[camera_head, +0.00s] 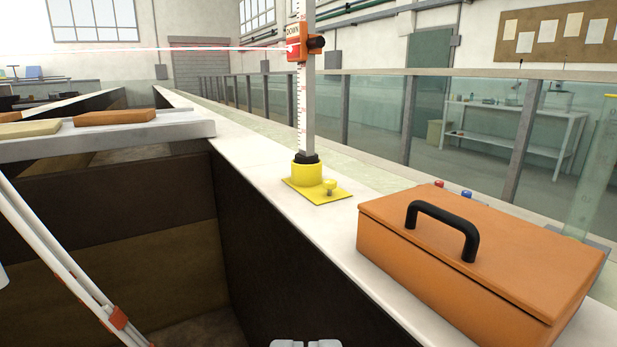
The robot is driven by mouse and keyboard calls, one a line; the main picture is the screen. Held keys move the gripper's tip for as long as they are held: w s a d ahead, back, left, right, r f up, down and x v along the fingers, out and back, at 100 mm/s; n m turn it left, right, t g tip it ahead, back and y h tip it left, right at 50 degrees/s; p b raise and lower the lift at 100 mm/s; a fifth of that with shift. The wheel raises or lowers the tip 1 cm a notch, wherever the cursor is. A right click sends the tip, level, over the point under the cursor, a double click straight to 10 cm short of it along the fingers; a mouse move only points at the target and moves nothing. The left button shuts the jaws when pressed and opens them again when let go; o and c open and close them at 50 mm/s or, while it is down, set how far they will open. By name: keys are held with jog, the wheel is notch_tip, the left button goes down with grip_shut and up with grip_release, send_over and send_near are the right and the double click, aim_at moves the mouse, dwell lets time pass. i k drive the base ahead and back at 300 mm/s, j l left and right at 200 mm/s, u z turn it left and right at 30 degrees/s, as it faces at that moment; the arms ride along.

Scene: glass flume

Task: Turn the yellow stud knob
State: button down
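The yellow stud knob (329,186) is a small round-topped knob standing upright on a flat yellow base plate (328,197). It is just right of a yellow collar (306,172) that holds a tall graduated staff (306,110). The plate sits on the pale top of the channel wall. Only the tips of my gripper (306,343) show, as two light grey pieces at the bottom edge. They are apart from the knob, well below it in the picture. The small part visible does not show whether they are open or shut.
An orange toolbox (480,252) with a black handle stands on the wall top, right and nearer than the knob. An orange slider (299,44) sits high on the staff, with a thin red line running left. The deep channel (180,240) lies left. Glass panels (463,130) stand behind.

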aim_at(330, 184)
jog(key=i+j+z, duration=0.15)
jog(key=j, duration=0.15)
jog(key=i+j+z, duration=0.1)
jog(key=j, duration=0.25)
jog(key=i+j+z, duration=0.15)
jog(key=j, duration=0.2)
jog(key=i+j+z, duration=0.1)
jog(key=j, duration=0.25)
jog(key=i, duration=0.05)
